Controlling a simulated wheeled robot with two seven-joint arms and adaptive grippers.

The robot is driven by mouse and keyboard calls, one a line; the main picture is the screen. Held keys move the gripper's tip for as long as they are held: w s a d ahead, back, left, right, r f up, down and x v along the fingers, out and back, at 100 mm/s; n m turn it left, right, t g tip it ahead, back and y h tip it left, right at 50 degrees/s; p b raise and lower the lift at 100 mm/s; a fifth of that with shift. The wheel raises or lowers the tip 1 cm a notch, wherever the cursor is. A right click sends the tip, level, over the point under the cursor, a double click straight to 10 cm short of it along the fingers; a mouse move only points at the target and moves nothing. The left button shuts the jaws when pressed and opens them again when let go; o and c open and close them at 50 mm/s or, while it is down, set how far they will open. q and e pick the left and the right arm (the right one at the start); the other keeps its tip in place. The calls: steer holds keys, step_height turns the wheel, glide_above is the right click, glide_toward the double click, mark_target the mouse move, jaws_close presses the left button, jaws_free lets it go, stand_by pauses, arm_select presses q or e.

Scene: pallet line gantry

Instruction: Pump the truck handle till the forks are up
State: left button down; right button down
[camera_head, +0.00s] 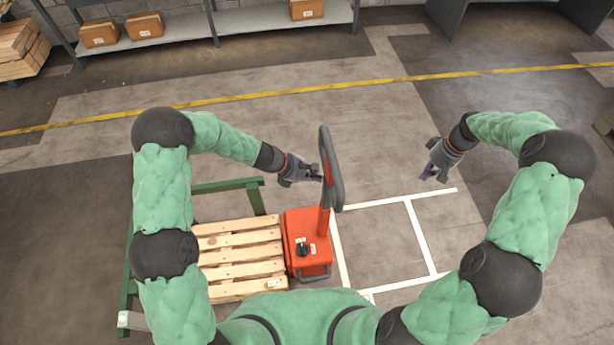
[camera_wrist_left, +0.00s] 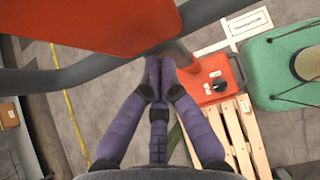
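The pallet truck (camera_head: 294,226) is orange-red, with its body at the right end of a wooden pallet. Its handle (camera_head: 337,180) stands upright, with a dark grey loop at the top. In the left wrist view the handle's dark bar (camera_wrist_left: 90,72) crosses close in front of the camera. My left gripper (camera_head: 316,173) is at the left side of the handle loop. Its purple fingertips (camera_wrist_left: 160,68) come close together at the bar; I cannot tell whether they hold it. My right gripper (camera_head: 431,168) is open and empty, well right of the handle. The forks are hidden.
The pallet (camera_head: 240,254) lies left of the truck, by a green frame (camera_head: 225,185). White floor lines (camera_head: 421,237) mark an empty bay to the right. A shelf (camera_head: 180,28) with cartons stands at the back. Floor between the arms and the yellow line is clear.

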mark_target(326, 175)
arm_select(q)
steer(key=shift+d, duration=0.2)
steer(key=d, duration=0.3)
steer(key=shift+w+d, duration=0.15)
steer(key=shift+w, duration=0.05)
steer(key=shift+r, duration=0.1)
arm_select(e)
steer(key=c, duration=1.7)
jaws_free()
steer(key=shift+a, duration=0.1)
steer(key=o, duration=0.9)
steer(key=shift+o, duration=0.2)
